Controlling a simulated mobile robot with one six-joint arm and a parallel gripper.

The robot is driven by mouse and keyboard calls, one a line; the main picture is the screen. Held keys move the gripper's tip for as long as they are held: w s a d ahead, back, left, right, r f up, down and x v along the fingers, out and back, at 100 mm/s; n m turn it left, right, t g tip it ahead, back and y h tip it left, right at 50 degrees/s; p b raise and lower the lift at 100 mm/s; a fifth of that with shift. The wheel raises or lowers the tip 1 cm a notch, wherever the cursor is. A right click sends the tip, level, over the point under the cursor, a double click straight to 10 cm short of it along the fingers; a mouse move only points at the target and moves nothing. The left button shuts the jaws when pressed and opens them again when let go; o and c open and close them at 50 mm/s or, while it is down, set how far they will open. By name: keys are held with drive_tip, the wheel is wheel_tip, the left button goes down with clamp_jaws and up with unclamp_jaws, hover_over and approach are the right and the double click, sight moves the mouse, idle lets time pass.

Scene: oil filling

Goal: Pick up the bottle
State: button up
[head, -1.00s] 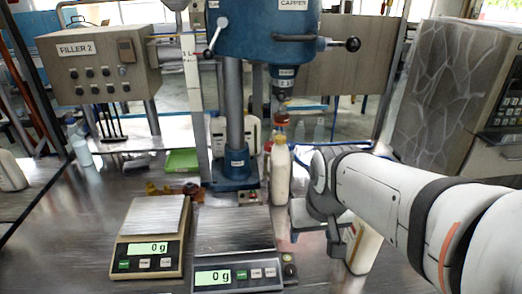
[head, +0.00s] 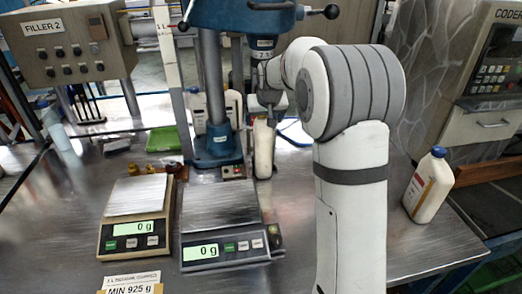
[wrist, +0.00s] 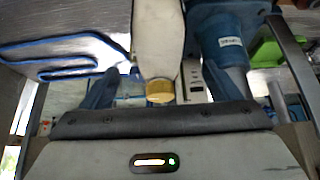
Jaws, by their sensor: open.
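A white bottle (head: 264,150) stands upright on the metal table below the capper head, right of the blue column. In the wrist view the bottle (wrist: 158,35) appears upside down, with its gold cap (wrist: 160,91) toward my gripper (wrist: 162,88). My gripper is open, with one blue finger on each side of the bottle in that view; contact is not visible. In the head view my gripper (head: 270,97) is at the bottle's top, and hides its cap. A second white bottle (head: 428,186) with a blue cap and label stands at the right.
Two scales (head: 222,200) (head: 138,195) reading 0 g are in front. Small caps (head: 155,170) lie behind the left scale. A stone-patterned coder cabinet (head: 430,70) stands at the right.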

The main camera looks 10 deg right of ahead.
sight(264, 125)
drive_tip(key=p+x, duration=0.1)
drive_tip(key=x, duration=0.6)
drive_tip(key=shift+s+d+f, duration=0.1)
drive_tip(key=shift+f, duration=0.1)
clamp_jaws()
drive_tip(key=shift+r, duration=0.15)
idle(0.8)
